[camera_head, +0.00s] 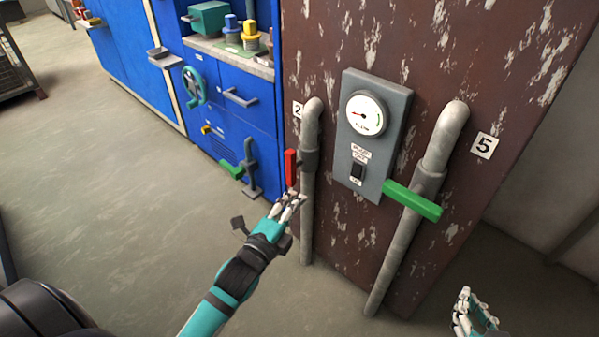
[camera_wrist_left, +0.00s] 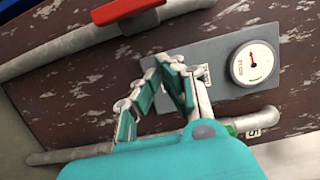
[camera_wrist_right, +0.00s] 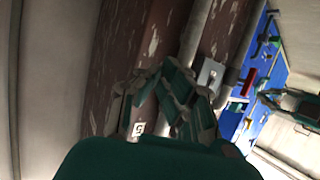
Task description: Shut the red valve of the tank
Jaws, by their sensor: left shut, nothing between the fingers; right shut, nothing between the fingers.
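The red valve handle (camera_head: 291,168) sits on the grey pipe (camera_head: 309,190) marked 2 at the left of the rusty brown tank (camera_head: 350,240). The handle points roughly along the pipe. It also shows at the top of the left wrist view (camera_wrist_left: 125,10) and small in the right wrist view (camera_wrist_right: 250,81). My left gripper (camera_head: 291,198) is shut and empty, just below the handle in the head view; I cannot tell whether they touch. In the left wrist view the fingers appear apart from the handle. My right gripper (camera_head: 476,298) is shut and empty at the lower right.
A grey panel (camera_head: 393,125) with a gauge (camera_head: 366,113) and a black switch (camera_head: 357,171) is right of pipe 2. A green handle (camera_head: 412,200) lies across the pipe marked 5. Blue cabinets (camera_head: 225,118) stand at the left. The floor (camera_head: 110,200) in front is clear.

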